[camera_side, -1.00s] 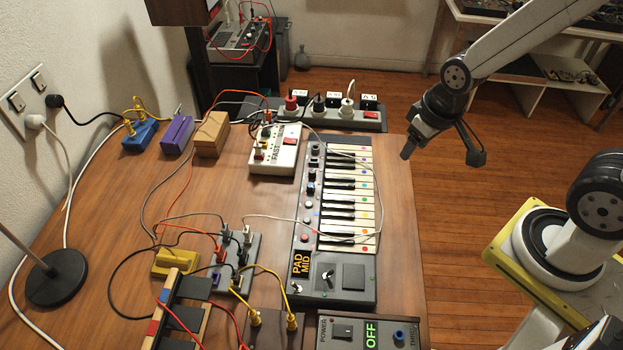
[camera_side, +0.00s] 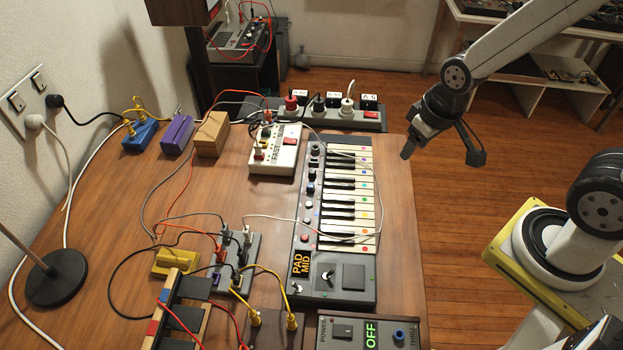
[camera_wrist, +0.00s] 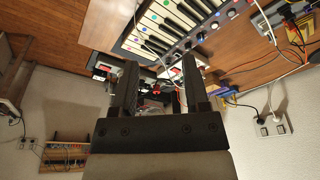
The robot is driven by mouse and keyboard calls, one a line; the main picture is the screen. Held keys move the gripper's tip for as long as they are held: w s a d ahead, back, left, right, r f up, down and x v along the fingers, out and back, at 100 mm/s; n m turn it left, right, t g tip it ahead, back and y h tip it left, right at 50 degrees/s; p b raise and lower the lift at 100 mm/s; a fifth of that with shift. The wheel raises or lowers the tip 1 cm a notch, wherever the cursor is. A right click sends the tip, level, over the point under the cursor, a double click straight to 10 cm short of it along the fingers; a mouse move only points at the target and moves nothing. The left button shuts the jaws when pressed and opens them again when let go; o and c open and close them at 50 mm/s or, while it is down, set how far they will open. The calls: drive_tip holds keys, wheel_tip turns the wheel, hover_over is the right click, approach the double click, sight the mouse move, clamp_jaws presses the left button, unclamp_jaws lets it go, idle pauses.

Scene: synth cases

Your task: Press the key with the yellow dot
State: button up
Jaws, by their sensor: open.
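The keyboard (camera_side: 349,292) lies on the table with its white and black keys (camera_side: 349,200) along its right side. Coloured dots mark the right ends of the white keys. They are tiny in the side view, and I cannot tell for certain which one is yellow. In the wrist view the keys (camera_wrist: 160,22) show at the top, with dots of several colours. My gripper (camera_side: 443,155) is open and empty, to the right of the keyboard's far end, apart from the keys. Its two fingers (camera_wrist: 160,75) stand wide apart in the wrist view.
A thin white cable (camera_side: 280,219) crosses the keys. A white box (camera_side: 276,163) and a power strip (camera_side: 372,117) stand near the far end. A box reading OFF (camera_side: 371,336) sits at the near end. Bare table (camera_side: 398,230) lies right of the keyboard.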

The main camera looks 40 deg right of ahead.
drive_tip(key=shift+c, duration=0.2)
clamp_jaws()
idle(1.4)
